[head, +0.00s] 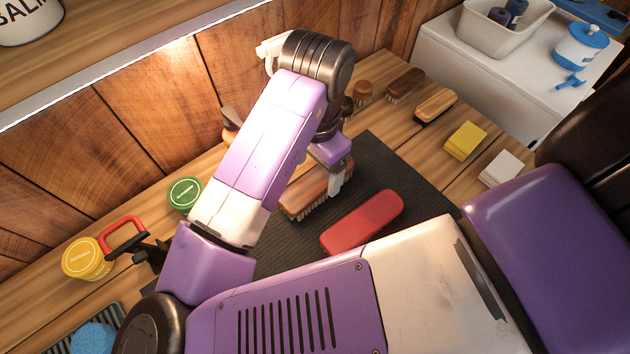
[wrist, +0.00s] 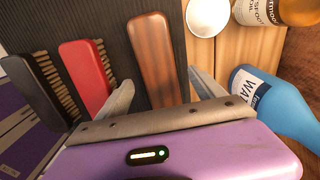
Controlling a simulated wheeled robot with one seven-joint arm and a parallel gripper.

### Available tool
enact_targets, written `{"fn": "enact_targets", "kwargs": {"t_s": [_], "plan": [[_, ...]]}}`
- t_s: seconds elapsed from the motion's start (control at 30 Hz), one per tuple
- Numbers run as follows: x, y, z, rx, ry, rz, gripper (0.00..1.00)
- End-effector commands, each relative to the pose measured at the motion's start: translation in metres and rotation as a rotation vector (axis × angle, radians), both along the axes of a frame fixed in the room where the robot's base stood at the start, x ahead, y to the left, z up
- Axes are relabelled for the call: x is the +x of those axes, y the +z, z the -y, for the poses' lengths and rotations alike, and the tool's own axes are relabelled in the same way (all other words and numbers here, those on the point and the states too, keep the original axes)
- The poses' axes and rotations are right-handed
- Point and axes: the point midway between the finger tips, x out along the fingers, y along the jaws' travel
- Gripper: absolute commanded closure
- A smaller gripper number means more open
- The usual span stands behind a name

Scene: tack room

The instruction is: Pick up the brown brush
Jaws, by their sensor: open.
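The brown brush (head: 300,196), with a striped wooden back and pale bristles, lies on the dark mat (head: 385,165) in the head view, partly hidden by my arm. My gripper (head: 337,178) is over its right end there. In the wrist view the brown brush (wrist: 157,45) points away from me, and the open fingers of my gripper (wrist: 160,80) stand one to each side of its near end. Nothing is held. Whether the fingertips reach down beside the brush or hover above it I cannot tell.
A red brush (head: 362,222) lies beside the brown one; a black brush (wrist: 36,88) lies beyond it in the wrist view. Another dark brown brush (head: 405,85) and a tan brush (head: 436,106) lie farther back.

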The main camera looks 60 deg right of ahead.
Motion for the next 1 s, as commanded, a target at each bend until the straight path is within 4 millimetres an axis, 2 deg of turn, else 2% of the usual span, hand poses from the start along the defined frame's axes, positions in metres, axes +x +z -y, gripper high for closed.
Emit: {"fn": "enact_targets", "kwargs": {"t_s": [0.2,0.3,0.57,0.67,0.97,1.0], "plan": [[-0.001,-0.031,0.002,0.001,0.001,-0.002,0.22],[-0.001,-0.040,0.002,0.002,0.001,-0.002,0.22],[-0.001,-0.043,0.002,0.001,0.000,0.000,0.22],[-0.001,-0.043,0.002,0.001,0.000,0.000,0.38],[-0.001,-0.043,0.002,0.001,0.000,0.000,0.96],[-0.001,-0.042,0.002,0.001,0.000,0.000,0.97]]}}
